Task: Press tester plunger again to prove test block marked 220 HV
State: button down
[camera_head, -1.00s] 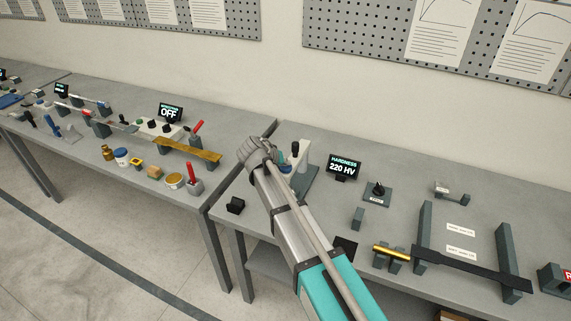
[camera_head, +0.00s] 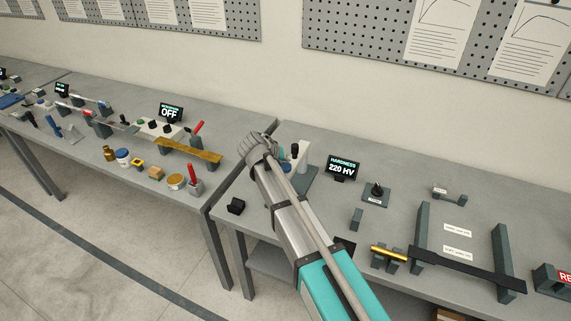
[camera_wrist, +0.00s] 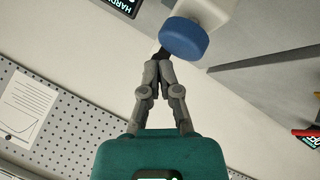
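The hardness tester's pale body (camera_head: 303,158) stands on the right bench, partly hidden behind my arm. Its display (camera_head: 342,168) reads "HARDNESS 220 HV". In the wrist view a round blue cap (camera_wrist: 184,39), which looks like the tester's plunger, sits on a pale part of the tester. My gripper (camera_wrist: 163,54) has its fingers together, with the dark tips right beside the cap's edge; I cannot tell whether they touch it. In the head view the fingertips are hidden behind my wrist. I cannot make out the test block.
A knob on a dark plate (camera_head: 376,191) stands right of the display. A brass piece (camera_head: 388,254) on small supports and a dark bar (camera_head: 465,268) lie near the front right. A small black block (camera_head: 236,205) sits at the bench's left front. The left bench holds several tools and jars.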

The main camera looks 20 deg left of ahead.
dwell(0.3)
notch_tip(320, 180, up, 5)
jog(key=p, duration=0.5)
dwell(0.9)
jog(key=d+f+m+g+b, duration=0.1)
jog(key=d+f+g, duration=0.2)
jog(key=d, duration=1.1)
jog(key=s+d+f+m+g+y+b, duration=0.1)
jog(key=s+d+f, duration=0.1)
jog(key=s+d, duration=0.3)
jog(key=s+d+f+m+g+y+b, duration=0.1)
jog(key=s+d, duration=0.5)
jog(key=d, duration=0.8)
jog(key=s+d+f+m+g+y+b, duration=0.1)
jog(key=s+d+f+g, duration=0.2)
jog(key=d, duration=0.7)
jog(key=shift+s+d+f+y, duration=0.15)
jog(key=shift+s+f+y, duration=0.25)
jog(key=shift+s, duration=0.85)
